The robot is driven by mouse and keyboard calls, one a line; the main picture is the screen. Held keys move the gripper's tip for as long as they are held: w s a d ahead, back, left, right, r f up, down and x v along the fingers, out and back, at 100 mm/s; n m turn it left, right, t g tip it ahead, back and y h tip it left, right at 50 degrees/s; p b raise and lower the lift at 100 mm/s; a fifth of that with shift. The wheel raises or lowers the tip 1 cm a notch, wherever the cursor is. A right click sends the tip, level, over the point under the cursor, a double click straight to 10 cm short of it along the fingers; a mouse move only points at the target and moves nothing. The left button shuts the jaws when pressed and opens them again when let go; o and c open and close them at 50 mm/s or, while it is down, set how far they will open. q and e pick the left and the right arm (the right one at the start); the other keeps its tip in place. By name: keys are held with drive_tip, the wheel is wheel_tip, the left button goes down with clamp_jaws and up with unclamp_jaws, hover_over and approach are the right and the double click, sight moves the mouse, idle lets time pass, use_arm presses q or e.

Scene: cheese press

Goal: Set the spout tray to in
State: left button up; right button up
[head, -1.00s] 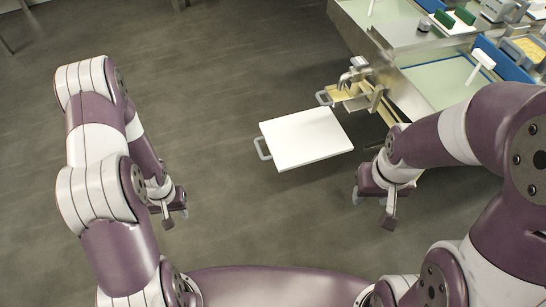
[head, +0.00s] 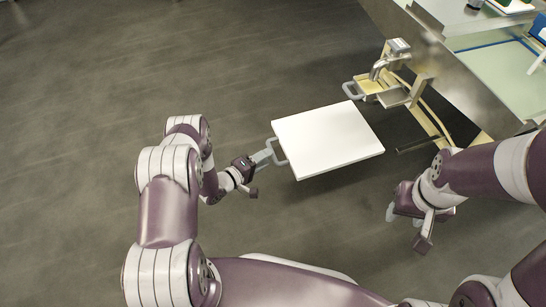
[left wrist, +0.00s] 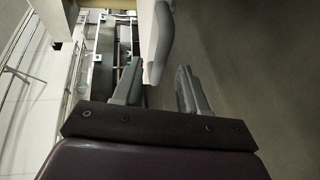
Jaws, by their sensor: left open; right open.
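A flat white tray (head: 328,140) with a grey loop handle (head: 279,152) on its left side stands out from the machine, over the floor. A smaller yellowish tray (head: 372,84) with its own grey handle (head: 350,91) sits near the bent metal spout (head: 380,66). I cannot tell for certain which is the spout tray. My left gripper (head: 267,155) is open at the white tray's handle. In the left wrist view, the handle (left wrist: 160,45) shows between the open fingers (left wrist: 158,75). My right gripper (head: 407,222) is open and empty, below and right of the white tray.
The machine's metal table (head: 435,50) with a pale green top (head: 490,75) fills the upper right. A yellowish frame (head: 435,115) runs along its near side. The floor to the left is clear.

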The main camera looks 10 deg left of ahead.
use_arm(q)
drive_tip(key=shift+b+x, duration=0.75)
drive_tip(key=shift+x, duration=1.45)
use_arm(e)
drive_tip(key=shift+f, duration=1.1)
